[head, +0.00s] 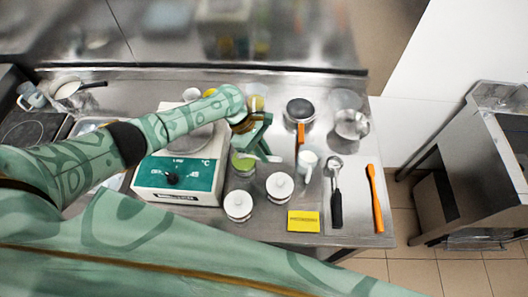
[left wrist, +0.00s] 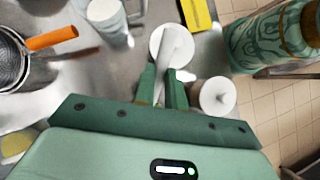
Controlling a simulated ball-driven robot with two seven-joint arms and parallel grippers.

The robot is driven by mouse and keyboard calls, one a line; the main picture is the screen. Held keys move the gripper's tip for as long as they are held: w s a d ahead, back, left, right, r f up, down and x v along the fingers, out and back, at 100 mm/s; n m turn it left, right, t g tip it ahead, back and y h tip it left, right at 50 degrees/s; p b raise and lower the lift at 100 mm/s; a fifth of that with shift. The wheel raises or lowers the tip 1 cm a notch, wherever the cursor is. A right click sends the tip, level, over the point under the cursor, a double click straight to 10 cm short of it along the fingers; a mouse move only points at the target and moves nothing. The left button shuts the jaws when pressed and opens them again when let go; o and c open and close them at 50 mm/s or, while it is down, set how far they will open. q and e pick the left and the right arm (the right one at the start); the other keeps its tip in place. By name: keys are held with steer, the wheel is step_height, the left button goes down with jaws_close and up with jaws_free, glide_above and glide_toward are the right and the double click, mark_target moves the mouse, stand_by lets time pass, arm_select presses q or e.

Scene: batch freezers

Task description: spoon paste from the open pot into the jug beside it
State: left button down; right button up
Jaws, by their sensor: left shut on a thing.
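My left gripper (head: 256,150) is shut on a pale spoon-like utensil (head: 267,158), which also shows in the left wrist view (left wrist: 173,42). The utensil's working end is hard to make out. A clear pot with green paste (head: 243,164) stands just below the gripper in the head view, partly covered by it; whether the utensil touches the paste I cannot tell. A white jug (head: 307,162) stands to the right, apart from the gripper; it also shows in the left wrist view (left wrist: 107,14). My right gripper is not in view.
Two white lidded pots (head: 238,206) (head: 280,187) stand close in front. A hot plate (head: 160,196) is at left. An orange-handled pan (head: 300,110), steel pitcher (head: 351,124), black-handled scoop (head: 335,194), orange spatula (head: 375,200) and yellow card (head: 303,221) occupy the right of the counter.

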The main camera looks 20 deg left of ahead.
arm_select(q)
steer(key=shift+a+f+b, duration=0.15)
steer(key=shift+f+b, duration=1.15)
steer(key=shift+b, duration=0.1)
steer(key=shift+w+a+r+b, duration=0.1)
steer(key=shift+w+a+b, duration=0.1)
steer(key=shift+a+b, duration=0.4)
steer(key=y+p, duration=0.1)
steer(key=p, duration=0.2)
steer(key=shift+s+d+r, duration=0.1)
steer(key=shift+d, duration=0.25)
steer(key=shift+d+r+p, duration=0.1)
steer(key=shift+r+p, duration=0.45)
steer(key=shift+p, duration=0.25)
steer(key=shift+r+p, duration=0.75)
steer(key=shift+p, duration=0.3)
steer(key=shift+s+d+r+p, duration=0.1)
steer(key=shift+d+r+p, duration=0.1)
steer(key=shift+r+p, duration=0.4)
steer(key=y+p, duration=0.1)
steer(key=p, duration=0.1)
steer(key=d+y+p, duration=0.1)
steer(key=p, duration=0.1)
steer(key=shift+s+d+t+y, duration=0.15)
steer(key=shift+d+t+y, duration=0.15)
steer(key=shift+y, duration=0.1)
steer(key=shift+s+d+f+y+p, duration=0.15)
steer(key=shift+d+y+p, duration=0.2)
steer(key=shift+y+p, duration=0.5)
